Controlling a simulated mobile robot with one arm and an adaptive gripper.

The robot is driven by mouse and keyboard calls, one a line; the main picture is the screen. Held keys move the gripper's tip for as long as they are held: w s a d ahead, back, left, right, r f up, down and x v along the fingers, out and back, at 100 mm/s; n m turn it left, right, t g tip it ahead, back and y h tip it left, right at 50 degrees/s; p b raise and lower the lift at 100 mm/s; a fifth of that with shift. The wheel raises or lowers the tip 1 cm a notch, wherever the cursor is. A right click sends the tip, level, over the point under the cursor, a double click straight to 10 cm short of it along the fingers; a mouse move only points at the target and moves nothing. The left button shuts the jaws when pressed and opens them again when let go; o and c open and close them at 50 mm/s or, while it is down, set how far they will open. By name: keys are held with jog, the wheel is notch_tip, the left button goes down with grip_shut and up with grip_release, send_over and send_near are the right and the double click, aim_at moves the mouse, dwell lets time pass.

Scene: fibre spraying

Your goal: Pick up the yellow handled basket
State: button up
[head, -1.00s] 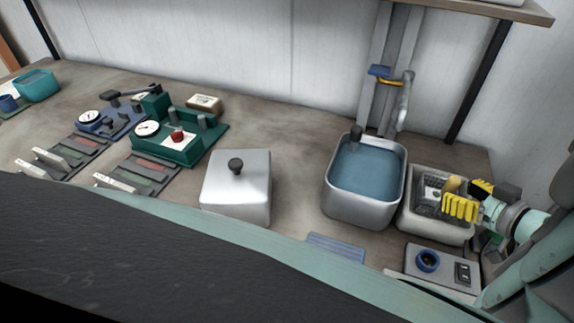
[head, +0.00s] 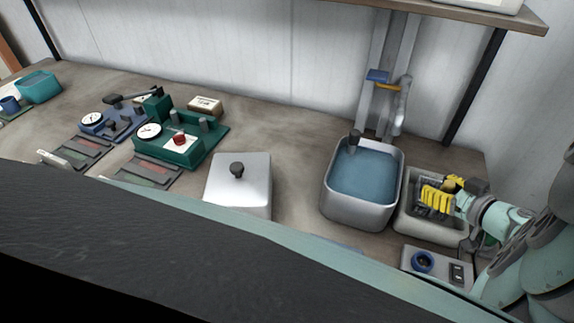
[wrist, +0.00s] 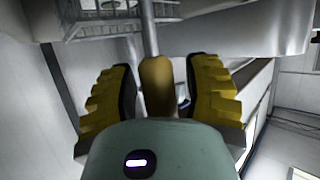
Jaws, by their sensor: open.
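The basket sits in the pale square tub (head: 433,232) at the right of the bench. Its dark wire mesh (head: 419,183) shows in part in the head view; my gripper hides much of it. Its yellow handle (wrist: 156,86) stands between my two fingers in the wrist view, with a metal rod and wire mesh (wrist: 100,18) beyond it. My gripper (head: 437,199) has yellow ribbed fingers and is open around the handle. In the wrist view the fingers (wrist: 160,95) stand apart on both sides, with gaps to the handle.
A metal tank of blue liquid (head: 364,174) with a tap stands just left of the tub. A control box with a blue knob (head: 423,262) lies in front. A lidded metal box (head: 240,185) and green gauge units (head: 172,147) are farther left. A shelf (head: 480,14) hangs above.

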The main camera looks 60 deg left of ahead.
grip_shut()
jog(key=shift+r, duration=0.15)
dwell(0.7)
